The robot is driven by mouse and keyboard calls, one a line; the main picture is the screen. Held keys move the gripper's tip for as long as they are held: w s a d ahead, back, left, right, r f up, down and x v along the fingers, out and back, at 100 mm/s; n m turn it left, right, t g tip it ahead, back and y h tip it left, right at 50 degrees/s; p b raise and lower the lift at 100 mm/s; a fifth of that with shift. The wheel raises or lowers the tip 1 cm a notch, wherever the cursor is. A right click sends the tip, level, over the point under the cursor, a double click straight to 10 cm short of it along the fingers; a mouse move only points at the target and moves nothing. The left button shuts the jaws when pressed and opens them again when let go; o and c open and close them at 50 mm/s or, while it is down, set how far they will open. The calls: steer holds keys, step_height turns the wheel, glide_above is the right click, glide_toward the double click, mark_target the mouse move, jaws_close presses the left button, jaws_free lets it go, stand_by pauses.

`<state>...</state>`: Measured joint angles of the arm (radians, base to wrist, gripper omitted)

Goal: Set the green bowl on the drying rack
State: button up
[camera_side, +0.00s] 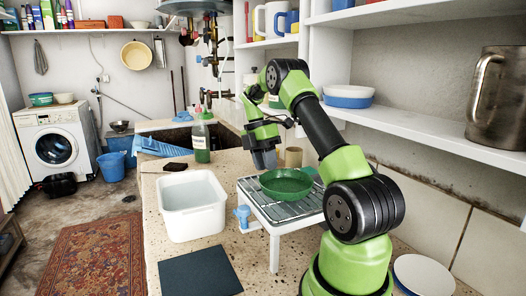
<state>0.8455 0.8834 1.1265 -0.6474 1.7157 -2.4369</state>
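The green bowl (286,186) is upright at the drying rack, and its base appears to rest on the wire grid. The drying rack (310,211) has a white frame and legs and stands on the speckled stone counter. My gripper (265,165) points down at the far-left rim of the bowl, its fingertips close to or touching the rim. I cannot tell whether the fingers are open or shut on the rim. Part of the bowl's far side is hidden by the gripper.
A white tub (191,207) stands left of the rack, with a dark mat (200,272) in front. A green bottle (202,142) and brown cup (293,156) stand behind. A shelf (420,125) with a metal mug (497,97) overhangs the right.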

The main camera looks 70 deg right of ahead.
steer(key=a+v, duration=0.1)
steer(key=v, duration=0.4)
steer(key=w+a+r+m+t+h, duration=0.1)
steer(key=a+r+m+t, duration=0.15)
steer(key=a+r, duration=0.4)
steer(key=w+a+r+m+t+h, duration=0.15)
steer(key=a+r+m, duration=0.25)
steer(key=a, duration=0.5)
steer(key=s+a+f+m+t+y, duration=0.1)
steer(key=s+a+m+t+y, duration=0.2)
steer(key=s+a+m+t, duration=0.3)
steer(key=s+a+m, duration=0.4)
steer(key=s+a, duration=0.2)
steer(key=a, duration=0.3)
steer(key=shift+f, duration=0.25)
steer(key=shift+a, duration=0.15)
